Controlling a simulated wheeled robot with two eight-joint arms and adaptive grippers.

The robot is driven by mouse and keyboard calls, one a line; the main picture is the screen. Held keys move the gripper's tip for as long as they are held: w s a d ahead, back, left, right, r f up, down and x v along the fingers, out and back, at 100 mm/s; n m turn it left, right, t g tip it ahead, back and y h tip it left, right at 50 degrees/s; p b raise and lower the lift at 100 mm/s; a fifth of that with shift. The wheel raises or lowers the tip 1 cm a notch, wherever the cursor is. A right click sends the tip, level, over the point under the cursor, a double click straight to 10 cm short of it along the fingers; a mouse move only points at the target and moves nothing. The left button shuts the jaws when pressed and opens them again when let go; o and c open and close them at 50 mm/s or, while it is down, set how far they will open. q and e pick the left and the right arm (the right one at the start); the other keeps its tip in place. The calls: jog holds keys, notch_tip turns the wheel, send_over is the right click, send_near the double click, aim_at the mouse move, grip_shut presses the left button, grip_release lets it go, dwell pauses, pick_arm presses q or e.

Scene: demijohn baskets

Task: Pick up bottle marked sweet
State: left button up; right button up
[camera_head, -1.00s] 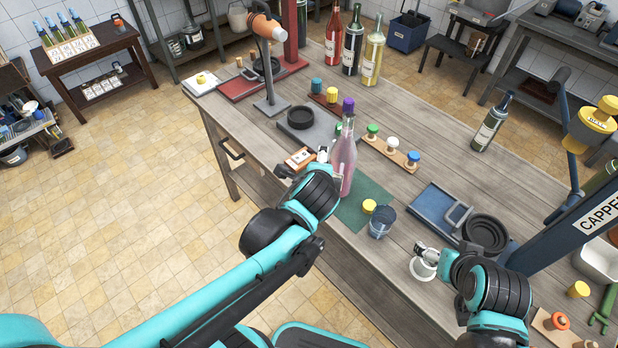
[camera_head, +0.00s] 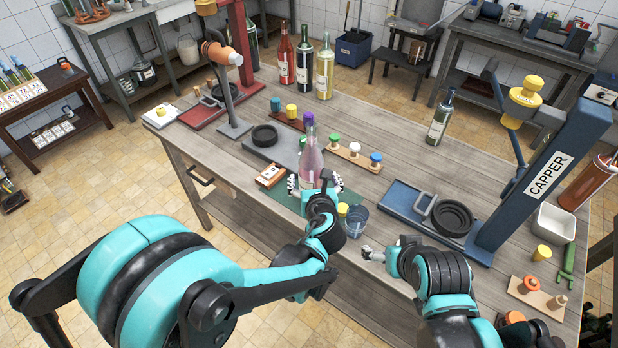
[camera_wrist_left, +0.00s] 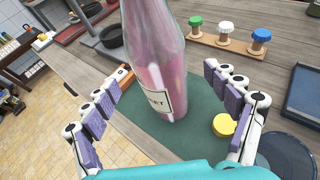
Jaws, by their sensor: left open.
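My left gripper (camera_head: 314,183) is open at the bottle. Its purple-padded fingers (camera_wrist_left: 168,78) are spread on both sides of the bottle, with visible gaps to the glass. My right gripper (camera_head: 372,254) is over the table's front edge, too small to tell its opening.
A yellow cap (camera_wrist_left: 223,125) and a blue cup (camera_head: 355,221) stand close right of the bottle. A rack of coloured stoppers (camera_head: 354,153) lies behind it. A wooden box (camera_head: 271,176) is close left. The blue capper (camera_head: 540,180) stands at the right.

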aim_at(312, 158)
pick_arm(q)
jog(key=b+x, duration=0.1)
jog(key=x, duration=0.5)
jog(key=shift+r+b, duration=0.15)
jog(key=shift+b, duration=0.15)
jog(key=shift+s+r, duration=0.1)
jog(key=shift+c, duration=0.4)
jog(key=c, duration=1.9)
jog(key=shift+r, duration=0.1)
jog(key=shift+r+p, duration=1)
jog(key=shift+r, duration=1.05)
jog(key=shift+s+d+r+p, duration=0.5)
jog(key=shift+s+d+r, duration=0.45)
jog(key=shift+d, duration=0.8)
jog(key=shift+s+d+r+p, duration=0.5)
jog(key=shift+d+r, duration=0.75)
jog(key=shift+d, duration=0.5)
jog(key=shift+s+d+r+p, duration=0.45)
jog(key=shift+s+d+r, duration=0.5)
jog(key=shift+d, duration=0.8)
jog(key=shift+w+d+r, duration=0.15)
jog(key=shift+r, duration=0.05)
